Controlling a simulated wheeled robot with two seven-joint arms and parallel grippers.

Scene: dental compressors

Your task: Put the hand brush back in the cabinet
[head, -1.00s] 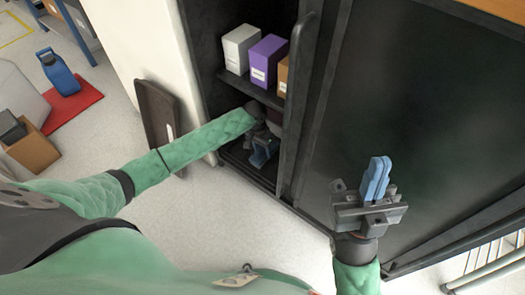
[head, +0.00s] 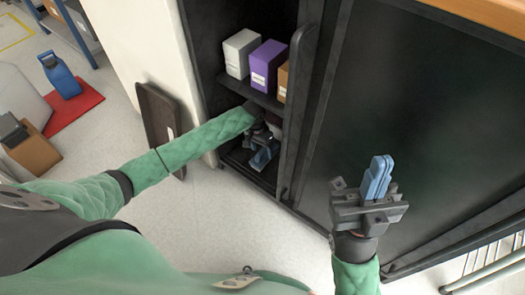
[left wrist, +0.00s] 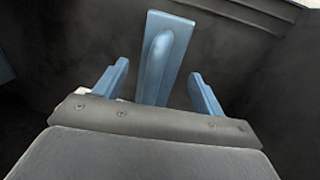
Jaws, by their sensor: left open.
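The black cabinet (head: 228,100) stands open at the top centre. My left arm reaches into its lower compartment, and my left gripper (head: 263,158) is low inside, below the shelf. In the left wrist view the gripper (left wrist: 158,88) is open, with its blue fingers apart. A blue, flat, elongated piece with a raised rounded ridge (left wrist: 163,60) lies between and beyond the fingers; it looks like the hand brush, with its bristles not visible. It lies against a dark cabinet surface. I cannot tell whether the fingers touch it. My right gripper (head: 377,178) is raised before the black door, fingers together and apparently empty.
White (head: 240,52), purple (head: 268,64) and brown (head: 283,80) boxes stand on the shelf above my left gripper. A cabinet edge with a handle (head: 300,90) is close right of the arm. A dark brown panel (head: 158,122) leans left. Pale floor is clear in front.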

